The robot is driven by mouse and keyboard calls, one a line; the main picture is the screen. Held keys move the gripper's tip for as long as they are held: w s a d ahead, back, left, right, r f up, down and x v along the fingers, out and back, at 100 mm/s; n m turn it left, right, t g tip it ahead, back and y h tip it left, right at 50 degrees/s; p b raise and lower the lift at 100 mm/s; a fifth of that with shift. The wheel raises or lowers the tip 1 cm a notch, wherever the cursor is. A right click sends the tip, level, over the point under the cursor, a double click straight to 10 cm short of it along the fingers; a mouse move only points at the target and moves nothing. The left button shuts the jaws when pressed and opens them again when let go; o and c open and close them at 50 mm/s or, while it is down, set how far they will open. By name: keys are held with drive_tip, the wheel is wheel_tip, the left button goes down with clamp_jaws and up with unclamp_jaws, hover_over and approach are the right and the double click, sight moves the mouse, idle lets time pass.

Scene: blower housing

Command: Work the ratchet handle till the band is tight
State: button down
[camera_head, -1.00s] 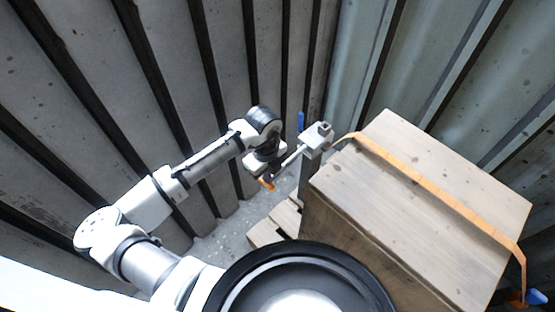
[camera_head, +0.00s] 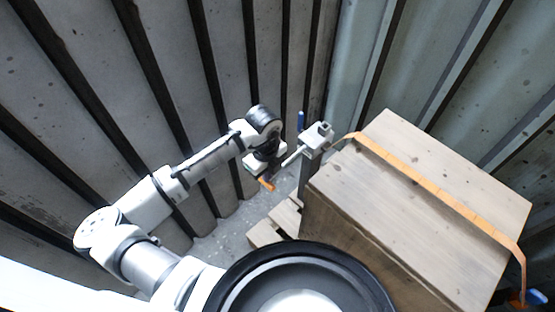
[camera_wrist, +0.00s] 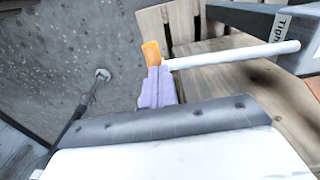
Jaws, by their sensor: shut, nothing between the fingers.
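The ratchet (camera_head: 317,135) is a light grey block on a post beside the crate. Its handle (camera_head: 293,158), a pale rod, slants down and left toward my gripper (camera_head: 267,182). In the wrist view the handle (camera_wrist: 235,55) runs left from the post, and its end is at or very near my shut fingers (camera_wrist: 154,72), purple with an orange tip. I cannot tell whether they touch; nothing is gripped. The orange band (camera_head: 430,187) runs across the top of the wooden crate (camera_head: 400,245) and down its right side.
A label on the post (camera_wrist: 282,25) in the wrist view reads roughly "Tight". A blue piece (camera_head: 301,120) stands behind the ratchet. Wooden pallet boards (camera_head: 268,232) lie below on the grey floor (camera_head: 222,238). Ribbed metal walls (camera_head: 225,100) stand close behind and beside the arm.

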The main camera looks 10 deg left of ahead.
drive_tip(key=shift+r, duration=0.1)
wheel_tip(320, 180, up, 8)
drive_tip(key=p, duration=0.6)
drive_tip(key=shift+f, duration=0.2)
wheel_tip(320, 180, down, 11)
drive_tip(key=b, duration=0.7)
drive_tip(key=shift+r+b, duration=0.1)
drive_tip(key=shift+b, duration=0.3)
wheel_tip(320, 180, up, 11)
drive_tip(key=p, duration=0.9)
